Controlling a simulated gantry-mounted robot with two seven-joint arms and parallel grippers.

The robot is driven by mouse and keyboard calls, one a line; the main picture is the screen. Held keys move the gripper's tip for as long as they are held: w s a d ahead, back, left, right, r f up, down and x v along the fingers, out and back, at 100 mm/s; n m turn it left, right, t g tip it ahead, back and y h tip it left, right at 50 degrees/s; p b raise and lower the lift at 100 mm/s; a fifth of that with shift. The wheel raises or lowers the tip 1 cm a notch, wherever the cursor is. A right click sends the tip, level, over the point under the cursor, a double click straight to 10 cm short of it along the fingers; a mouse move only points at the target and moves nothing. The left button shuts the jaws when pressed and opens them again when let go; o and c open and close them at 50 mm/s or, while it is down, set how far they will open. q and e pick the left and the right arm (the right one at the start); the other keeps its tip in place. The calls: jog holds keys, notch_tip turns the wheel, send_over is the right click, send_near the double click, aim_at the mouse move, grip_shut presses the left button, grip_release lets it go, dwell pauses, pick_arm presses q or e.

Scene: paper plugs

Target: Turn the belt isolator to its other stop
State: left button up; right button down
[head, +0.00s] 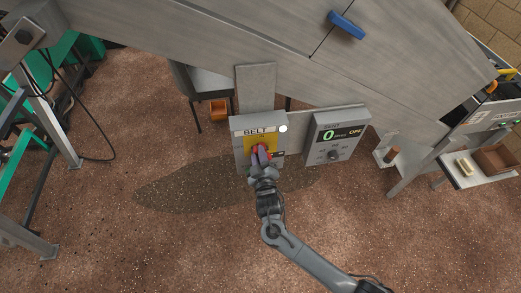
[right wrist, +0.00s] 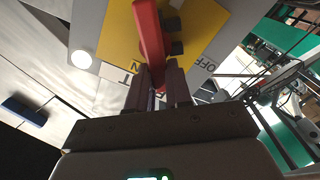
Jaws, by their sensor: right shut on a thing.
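The belt isolator is a grey box (head: 238,126) labelled BELT with a yellow plate (head: 251,143) and a red handle (head: 262,150), in the middle of the head view. A round white lamp (head: 283,128) shows at its upper right corner. In the right wrist view the red handle (right wrist: 149,35) stands out from the yellow plate (right wrist: 202,22), with the word OFF beside it. My right gripper (head: 262,160) is at the handle, and in the right wrist view its fingers (right wrist: 156,85) are shut on the handle's near end. My left gripper is not in view.
A second grey box (head: 338,135) with a green 0 display and a knob stands to the right. A large grey metal hood (head: 240,35) hangs above. The speckled floor (head: 150,240) is clear.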

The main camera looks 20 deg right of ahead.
jog(key=n+p, duration=0.1)
jog(key=n, duration=0.2)
jog(key=f+n+p, duration=0.1)
jog(key=n, duration=0.1)
jog(key=shift+a+n+p, duration=0.3)
jog(key=shift+a, duration=0.1)
jog(key=shift+f+n+p, duration=0.35)
jog(key=shift+n, duration=0.75)
jog(key=shift+f+n+p, duration=0.3)
jog(key=shift+n+p, duration=0.05)
jog(key=shift+n, duration=0.75)
jog(key=c, duration=1)
grip_release()
jog(key=shift+w+a, duration=0.1)
jog(key=shift+w, duration=0.05)
jog(key=shift+c, duration=0.2)
jog(key=s+a, duration=0.2)
jog(key=s, duration=0.8)
jog(key=shift+s, duration=0.35)
